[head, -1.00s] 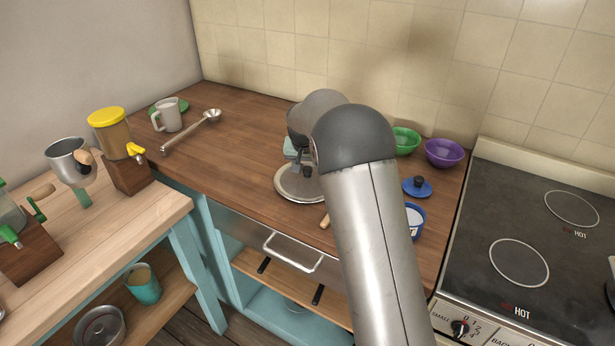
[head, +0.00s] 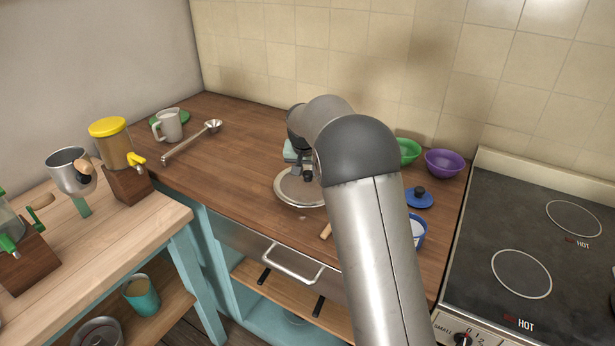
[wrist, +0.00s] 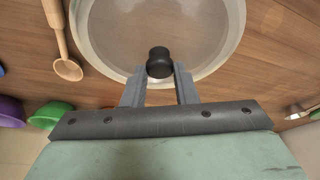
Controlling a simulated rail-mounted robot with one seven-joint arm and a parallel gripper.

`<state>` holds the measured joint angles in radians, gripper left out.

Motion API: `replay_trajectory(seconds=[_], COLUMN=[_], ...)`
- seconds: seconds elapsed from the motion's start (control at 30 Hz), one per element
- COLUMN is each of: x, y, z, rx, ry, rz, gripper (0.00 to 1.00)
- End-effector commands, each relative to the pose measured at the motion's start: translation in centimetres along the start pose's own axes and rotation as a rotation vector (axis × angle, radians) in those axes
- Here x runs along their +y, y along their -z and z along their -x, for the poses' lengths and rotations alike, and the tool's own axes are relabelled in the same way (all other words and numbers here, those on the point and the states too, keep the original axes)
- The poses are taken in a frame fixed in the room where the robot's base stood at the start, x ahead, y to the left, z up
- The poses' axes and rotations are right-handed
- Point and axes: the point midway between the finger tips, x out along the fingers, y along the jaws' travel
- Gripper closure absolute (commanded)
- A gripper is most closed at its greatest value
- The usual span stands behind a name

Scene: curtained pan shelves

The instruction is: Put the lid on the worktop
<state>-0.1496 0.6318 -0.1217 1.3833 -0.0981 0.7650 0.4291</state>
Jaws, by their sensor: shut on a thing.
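The lid (head: 288,190) is a wide, round, pale disc with a metal rim and a black knob (wrist: 159,64). In the head view it is level at the middle of the wooden worktop (head: 245,160). I cannot tell whether it touches the wood or hovers just above it. My gripper (wrist: 160,72) is shut on the knob, with one finger on each side. In the head view my arm hides part of the gripper and the lid's right side.
A wooden spoon (wrist: 62,40) lies beside the lid. A ladle (head: 190,143) and mug (head: 168,126) are back left. Worktop left of the lid is clear.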

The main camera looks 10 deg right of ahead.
Motion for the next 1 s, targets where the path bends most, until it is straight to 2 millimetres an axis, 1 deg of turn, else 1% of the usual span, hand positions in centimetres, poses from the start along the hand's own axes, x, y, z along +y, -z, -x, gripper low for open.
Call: replay_trajectory(seconds=[0.03, 0.17, 0.3, 0.4, 0.5, 0.6, 0.73, 0.77, 0.83, 0.87, 1.0], x=[0.0, 0.7, 1.6, 2.6, 3.3, 3.9, 4.1, 3.9, 2.8, 2.0, -2.4], y=[0.5, -0.7, -2.0, -4.0, -5.5, -6.7, -7.6, -7.6, -7.5, -7.3, -6.4], z=[0.9, 4.2, 8.3, 10.1, 11.9, 13.2, 14.4, 14.5, 14.8, 14.8, 14.8], rx=[0.006, 0.008, 0.007, 0.005, 0.004, 0.004, 0.002, 0.002, 0.001, 0.001, 0.001], ry=[0.003, 0.004, 0.005, 0.004, 0.003, 0.003, 0.002, 0.002, -0.002, -0.002, -0.004], rz=[-0.001, -0.001, -0.001, -0.001, 0.000, -0.001, 0.000, 0.001, 0.007, 0.008, 0.011], gripper=[1.00, 1.00, 1.00, 1.00, 1.00, 1.00, 1.00, 1.00, 1.00, 1.00, 1.00])
